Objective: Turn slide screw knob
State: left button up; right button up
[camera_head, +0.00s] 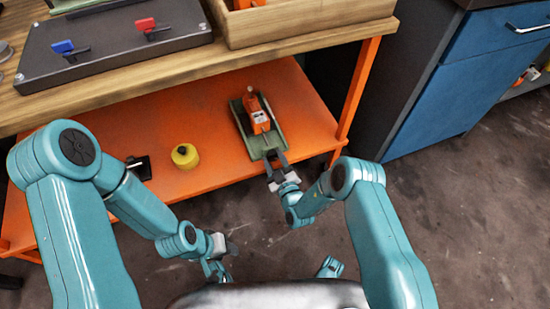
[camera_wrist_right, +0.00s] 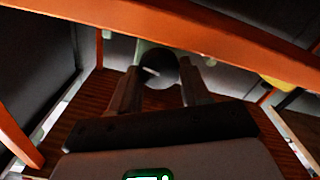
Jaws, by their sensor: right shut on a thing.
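An orange device (camera_head: 257,117) on a green base (camera_head: 272,139) sits on the orange lower shelf of the workbench. My right gripper (camera_head: 274,158) reaches the near end of this base. In the right wrist view a dark round knob (camera_wrist_right: 158,72) with a pale mark shows between the fingertips of my right gripper (camera_wrist_right: 160,78), which is shut on it. In the head view the gripper hides the knob. My left gripper (camera_head: 226,250) hangs low in front of the shelf, away from the device; its finger gap is unclear.
A yellow round container (camera_head: 185,156) and a small black item (camera_head: 138,168) are on the shelf to the left. An orange table leg (camera_head: 357,88) stands right of the device. A blue cabinet (camera_head: 450,88) stands at right.

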jog(key=shift+f+n, duration=0.1)
jog(key=shift+n, duration=0.3)
jog(key=o, duration=1.1)
jog(key=shift+s, duration=0.1)
jog(key=shift+c, duration=0.2)
